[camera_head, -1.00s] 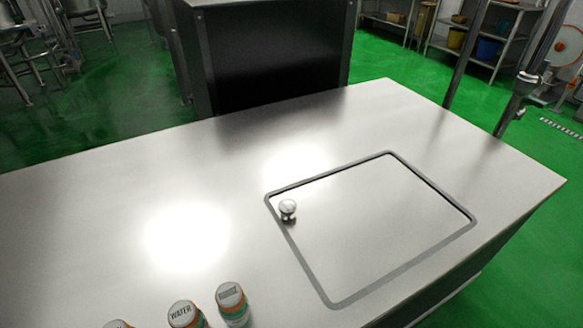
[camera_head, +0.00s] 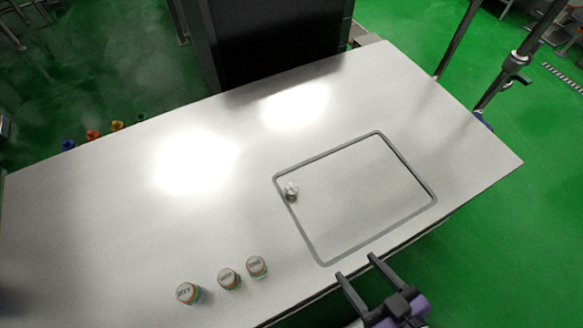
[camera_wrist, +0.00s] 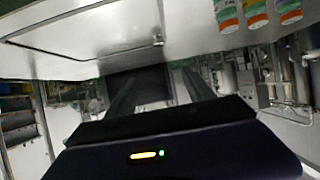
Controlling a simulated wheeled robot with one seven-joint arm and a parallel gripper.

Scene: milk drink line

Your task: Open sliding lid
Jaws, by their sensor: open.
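The sliding lid (camera_head: 355,200) is a flat square panel with a grey frame, set in the metal table top. Its round metal knob (camera_head: 291,192) stands near the left edge of the panel. The lid looks closed. My gripper (camera_head: 356,267) is open and empty at the table's front edge, in front of the lid and apart from the knob. In the wrist view, the two fingers (camera_wrist: 160,88) point forward, the table surface is at the top, and a small knob-like shape (camera_wrist: 157,41) shows near the lid's outline.
Three labelled bottles stand on the table's front left: a left one (camera_head: 188,293), a middle one (camera_head: 229,278) and a right one (camera_head: 257,267). They also show at the top right of the wrist view (camera_wrist: 257,14). A dark cabinet (camera_head: 275,35) stands behind the table. The table's left half is mostly clear.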

